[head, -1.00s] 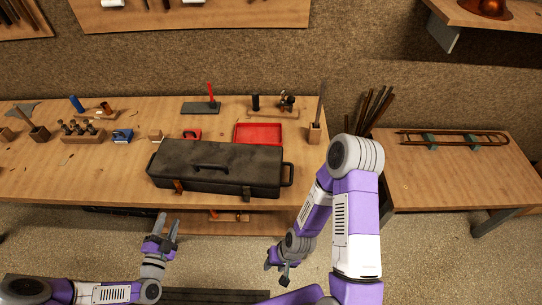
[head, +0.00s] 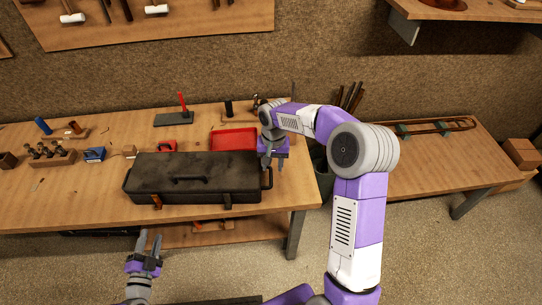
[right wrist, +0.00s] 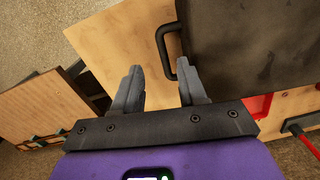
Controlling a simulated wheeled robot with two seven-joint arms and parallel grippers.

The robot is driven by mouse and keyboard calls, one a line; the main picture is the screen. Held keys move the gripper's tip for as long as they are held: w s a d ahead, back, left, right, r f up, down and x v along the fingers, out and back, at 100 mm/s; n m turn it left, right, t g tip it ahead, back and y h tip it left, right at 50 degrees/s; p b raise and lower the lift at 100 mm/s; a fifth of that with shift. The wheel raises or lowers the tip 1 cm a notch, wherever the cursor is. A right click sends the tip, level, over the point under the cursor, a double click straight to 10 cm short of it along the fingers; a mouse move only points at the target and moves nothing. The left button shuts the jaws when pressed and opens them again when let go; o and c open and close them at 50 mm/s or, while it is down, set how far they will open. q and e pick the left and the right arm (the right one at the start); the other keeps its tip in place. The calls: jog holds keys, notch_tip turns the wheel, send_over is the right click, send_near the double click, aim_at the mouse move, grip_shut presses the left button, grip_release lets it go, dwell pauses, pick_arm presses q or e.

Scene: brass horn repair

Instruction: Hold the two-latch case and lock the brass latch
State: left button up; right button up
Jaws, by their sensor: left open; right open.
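The two-latch case (head: 200,188) is a long dark box lying on the workbench with its lid down. An orange-brown brass latch (head: 157,201) sits on its front at the left, and a darker latch (head: 228,198) at the right. My left gripper (head: 148,241) is open and empty, in front of the bench below the brass latch. My right gripper (head: 272,162) is open by the case's right end. In the right wrist view the case (right wrist: 250,45) fills the upper right, and its side handle (right wrist: 162,48) lies just beyond my open fingers (right wrist: 160,85), not visibly gripped.
A red tray (head: 233,139) stands behind the case, near my right gripper. Small tools and wooden blocks (head: 48,155) fill the bench's left side. A second table (head: 430,165) stands at the right.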

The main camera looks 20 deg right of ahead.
aim_at(271, 177)
jog(key=shift+n, duration=0.4)
jog(key=f, duration=0.3)
jog(key=w+f, duration=0.1)
jog(key=f, duration=0.6)
jog(key=shift+w+d+f, duration=0.1)
jog(key=shift+w, duration=0.2)
grip_shut()
dwell(0.8)
